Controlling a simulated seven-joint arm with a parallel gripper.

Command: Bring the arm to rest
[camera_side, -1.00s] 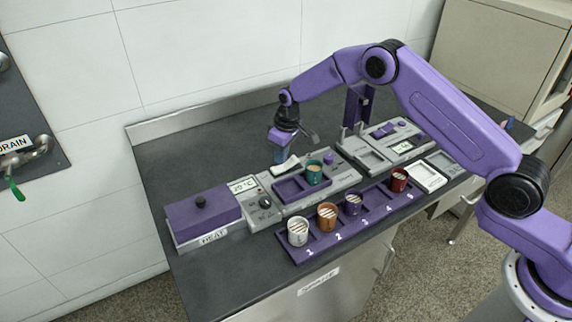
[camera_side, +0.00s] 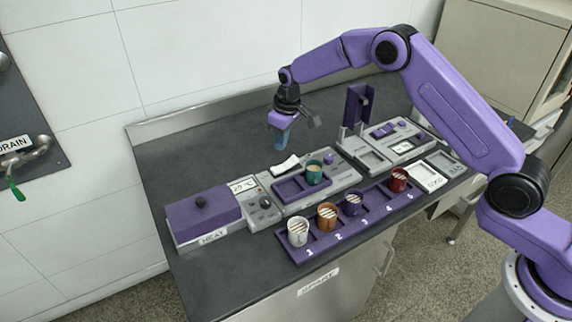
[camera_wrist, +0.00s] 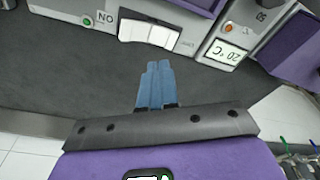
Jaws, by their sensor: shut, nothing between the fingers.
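My gripper (camera_side: 277,146) hangs in the air above the back part of the dark worktop (camera_side: 200,138), behind the machine with the purple two-part tray. Its blue fingers are together and empty. In the wrist view the blue fingers (camera_wrist: 156,72) lie side by side over the bare dark worktop (camera_wrist: 60,60), with the machine beyond the fingertips. My arm reaches in from the right, bent at the elbow. No thing is touching the gripper.
A green cup (camera_side: 314,173) stands in the machine's purple tray (camera_side: 288,190). A numbered purple rack (camera_side: 325,243) holds several cups. A purple-lidded HEAT box (camera_side: 203,215) is at left. A tall purple stand (camera_side: 357,105) is behind right. The worktop's back left is clear.

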